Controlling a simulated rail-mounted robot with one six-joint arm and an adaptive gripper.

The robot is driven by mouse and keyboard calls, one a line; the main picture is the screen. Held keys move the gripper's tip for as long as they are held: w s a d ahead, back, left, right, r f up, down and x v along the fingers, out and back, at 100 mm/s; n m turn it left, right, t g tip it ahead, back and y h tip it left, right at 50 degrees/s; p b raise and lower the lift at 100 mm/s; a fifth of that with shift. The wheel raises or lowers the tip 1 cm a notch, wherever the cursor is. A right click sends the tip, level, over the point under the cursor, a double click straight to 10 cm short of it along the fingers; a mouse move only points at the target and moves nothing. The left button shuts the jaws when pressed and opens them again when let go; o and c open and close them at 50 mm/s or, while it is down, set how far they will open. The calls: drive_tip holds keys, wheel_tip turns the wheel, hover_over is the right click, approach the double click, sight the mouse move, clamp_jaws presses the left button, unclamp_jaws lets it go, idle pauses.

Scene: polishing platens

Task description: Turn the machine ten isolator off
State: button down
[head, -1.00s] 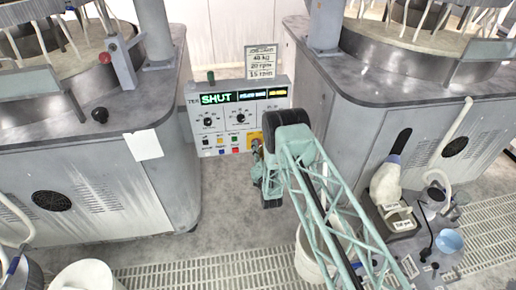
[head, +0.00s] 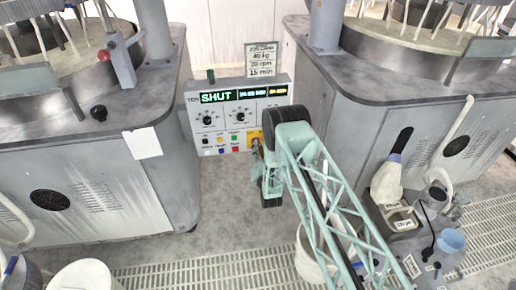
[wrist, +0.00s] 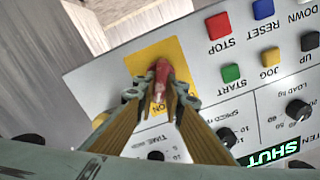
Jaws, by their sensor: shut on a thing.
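The machine ten control panel (head: 215,142) stands between two machines, its display reading SHUT. Its isolator is a red handle (wrist: 162,76) on a yellow plate (wrist: 143,66), with an ON label partly visible by my fingers. The yellow plate also shows in the head view (head: 252,133), at the panel's lower right. My gripper (wrist: 160,92) is shut on the red handle, one finger on each side. In the head view my gripper (head: 257,152) is at the panel's right edge, and my arm hides the handle there.
STOP (wrist: 218,25), START (wrist: 231,73) and other buttons sit close beside the yellow plate. Black knobs (wrist: 298,110) lie further right. Grey machine cabinets (head: 80,180) flank the panel. A white bucket (head: 308,262) stands on the floor under my arm.

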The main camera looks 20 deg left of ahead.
drive_tip(key=n+b, duration=0.1)
drive_tip(key=n, duration=0.2)
drive_tip(key=shift+s+a+f+n+b, duration=0.1)
drive_tip(key=shift+n+b, duration=0.2)
drive_tip(key=n+b, duration=0.1)
drive_tip(key=n, duration=0.2)
drive_tip(key=shift+n, duration=0.4)
drive_tip(key=n+b, duration=0.2)
drive_tip(key=n, duration=0.1)
drive_tip(key=shift+a+n, duration=0.15)
drive_tip(key=shift+n, duration=0.25)
drive_tip(key=shift+s+n+b, duration=0.1)
drive_tip(key=shift+n+b, duration=0.5)
drive_tip(key=shift+n, duration=1.4)
drive_tip(key=c, duration=2.7)
unclamp_jaws()
drive_tip(key=shift+s, duration=0.1)
